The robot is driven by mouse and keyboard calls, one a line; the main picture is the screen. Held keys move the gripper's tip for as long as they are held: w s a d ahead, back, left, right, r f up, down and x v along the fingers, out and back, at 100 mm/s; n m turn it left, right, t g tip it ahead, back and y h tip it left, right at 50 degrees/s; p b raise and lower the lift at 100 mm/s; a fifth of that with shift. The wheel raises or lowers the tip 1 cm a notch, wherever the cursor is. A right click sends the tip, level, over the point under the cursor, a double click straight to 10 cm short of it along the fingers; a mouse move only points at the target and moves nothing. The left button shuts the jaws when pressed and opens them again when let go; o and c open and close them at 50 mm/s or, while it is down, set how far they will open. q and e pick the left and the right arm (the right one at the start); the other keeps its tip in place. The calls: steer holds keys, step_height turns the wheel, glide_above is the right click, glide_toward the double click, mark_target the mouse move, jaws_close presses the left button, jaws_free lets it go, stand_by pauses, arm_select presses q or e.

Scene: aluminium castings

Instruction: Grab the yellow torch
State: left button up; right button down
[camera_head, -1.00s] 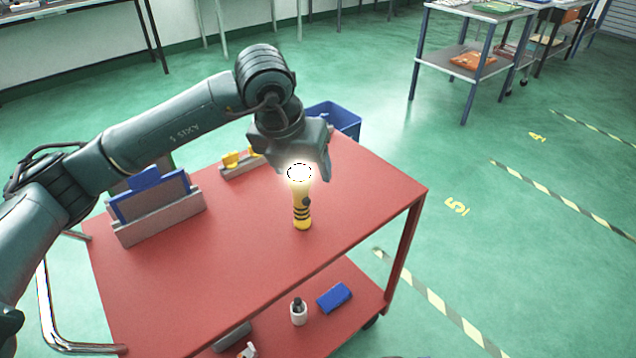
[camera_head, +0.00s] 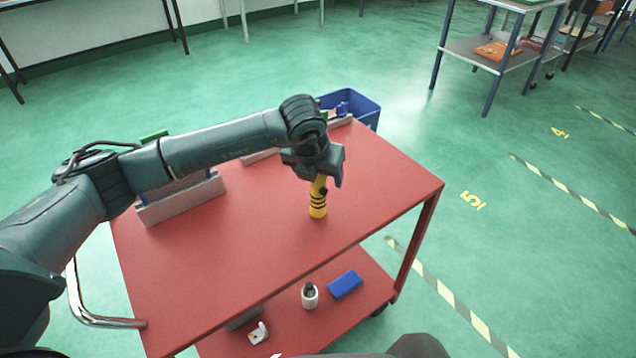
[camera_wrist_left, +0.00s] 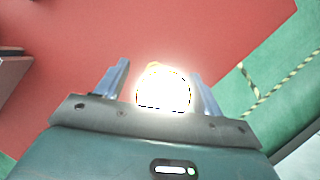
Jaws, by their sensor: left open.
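The yellow torch (camera_head: 318,201) with dark bands stands upright on the red top of the cart (camera_head: 260,235). Its upper end is hidden behind my left gripper (camera_head: 323,178) in the head view. In the left wrist view the torch's lit head (camera_wrist_left: 163,90) is a bright white glare between the two fingers of my left gripper (camera_wrist_left: 160,88). The fingers are apart, with a gap on each side of the glare. The gripper is open around the top of the torch. My right gripper is not in view.
A grey holder (camera_head: 180,203) stands on the cart's left side, partly behind my left arm. A blue bin (camera_head: 365,108) is beyond the far edge. The lower shelf holds a white bottle (camera_head: 310,297) and a blue block (camera_head: 345,285). The cart top's front is clear.

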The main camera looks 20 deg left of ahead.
arm_select(q)
steer(key=shift+w+f, duration=0.2)
steer(key=shift+f, duration=0.35)
steer(key=shift+r, duration=0.1)
steer(key=c, duration=1.2)
